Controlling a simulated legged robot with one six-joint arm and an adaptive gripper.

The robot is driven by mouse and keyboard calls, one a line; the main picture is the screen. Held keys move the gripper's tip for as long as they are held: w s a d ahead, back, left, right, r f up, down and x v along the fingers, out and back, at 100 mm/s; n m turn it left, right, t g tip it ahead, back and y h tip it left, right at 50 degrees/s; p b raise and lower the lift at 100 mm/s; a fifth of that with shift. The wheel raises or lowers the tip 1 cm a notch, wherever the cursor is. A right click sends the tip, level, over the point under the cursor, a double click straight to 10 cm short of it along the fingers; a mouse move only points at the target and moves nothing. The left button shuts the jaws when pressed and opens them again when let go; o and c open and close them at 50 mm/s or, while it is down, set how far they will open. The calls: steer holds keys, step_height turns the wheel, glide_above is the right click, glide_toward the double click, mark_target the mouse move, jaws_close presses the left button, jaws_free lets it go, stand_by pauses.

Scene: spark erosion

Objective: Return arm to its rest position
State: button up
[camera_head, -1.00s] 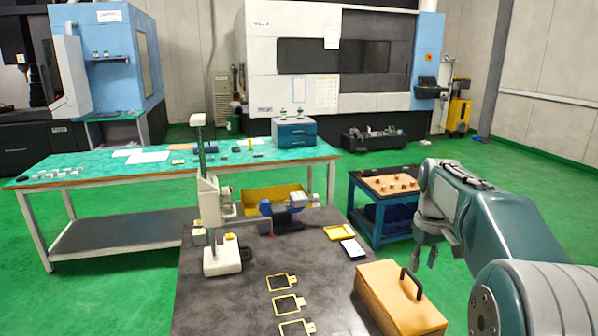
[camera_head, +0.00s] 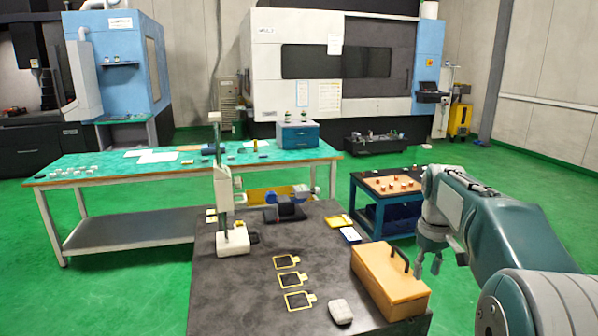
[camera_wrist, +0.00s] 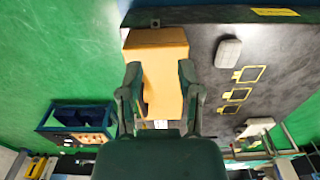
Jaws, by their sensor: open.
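My gripper (camera_head: 429,262) hangs from my teal arm at the right in the head view, fingers pointing down, beside the right end of an orange box with a dark handle (camera_head: 392,278). In the wrist view my gripper (camera_wrist: 158,85) shows two dark fingers spread apart with nothing held between them. The orange box (camera_wrist: 157,50) lies beyond the fingers there, and the fingers overlap it in the picture. I cannot tell the exact gap between them.
A dark table (camera_head: 225,300) holds a height gauge (camera_head: 230,215), yellow-outlined plates (camera_head: 287,262) and a grey rounded block (camera_head: 340,311). A blue cart (camera_head: 385,222) with small copper-coloured pieces stands behind my gripper. A green-topped bench (camera_head: 110,172) stands at left. Green floor lies open at right.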

steer(key=s+a+r+m+t, duration=0.1)
steer(key=s+a+r+t, duration=0.1)
steer(key=s+a, duration=0.35)
steer(key=s+a+r+m+t, duration=0.1)
steer(key=s+a+r, duration=0.1)
steer(key=s, duration=0.7)
steer(key=s+a+f+t, duration=0.1)
steer(key=s+a+f, duration=0.1)
steer(key=s, duration=0.4)
steer(key=s+a+f+m+t, duration=0.1)
steer(key=s+a+f, duration=0.1)
steer(key=s+f, duration=0.2)
steer(key=shift+s+t, duration=0.3)
steer(key=shift+s, duration=0.75)
